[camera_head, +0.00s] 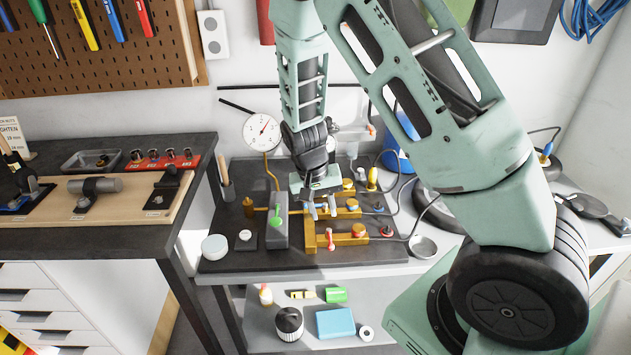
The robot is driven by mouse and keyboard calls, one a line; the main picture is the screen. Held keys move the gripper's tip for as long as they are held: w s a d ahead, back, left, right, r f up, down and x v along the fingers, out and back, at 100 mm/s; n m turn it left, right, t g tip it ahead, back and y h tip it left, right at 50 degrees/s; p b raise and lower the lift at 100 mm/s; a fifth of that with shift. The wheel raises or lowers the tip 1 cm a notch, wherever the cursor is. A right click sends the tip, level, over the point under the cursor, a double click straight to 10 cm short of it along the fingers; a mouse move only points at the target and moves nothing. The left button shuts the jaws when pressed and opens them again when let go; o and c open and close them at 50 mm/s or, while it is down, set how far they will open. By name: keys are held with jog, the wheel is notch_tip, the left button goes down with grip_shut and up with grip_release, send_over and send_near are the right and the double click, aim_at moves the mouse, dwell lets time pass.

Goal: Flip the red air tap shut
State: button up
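A red tap lever (330,237) stands on the front bar of a brass manifold (312,238) on the dark bench mat. It points roughly toward the back of the bench. My gripper (322,212) hangs above and behind it, with its fingers pointing down and spread apart. Nothing shows between the fingers, and they look apart from the red lever. My gripper hides part of the manifold behind it. A green lever (276,214) sits on a grey block to the left.
Orange-yellow knobs (358,230) and a small red fitting (387,231) lie right of the red lever. A white round pot (214,247) and a metal bowl (423,246) stand at the mat's sides. A gauge (262,131) is behind. The front mat strip is clear.

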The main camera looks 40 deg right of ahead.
notch_tip(320, 180, up, 10)
jog(key=w+a, duration=0.1)
jog(key=shift+a+f+b, duration=0.15)
jog(key=shift+a+b, duration=0.1)
jog(key=shift+b, duration=0.15)
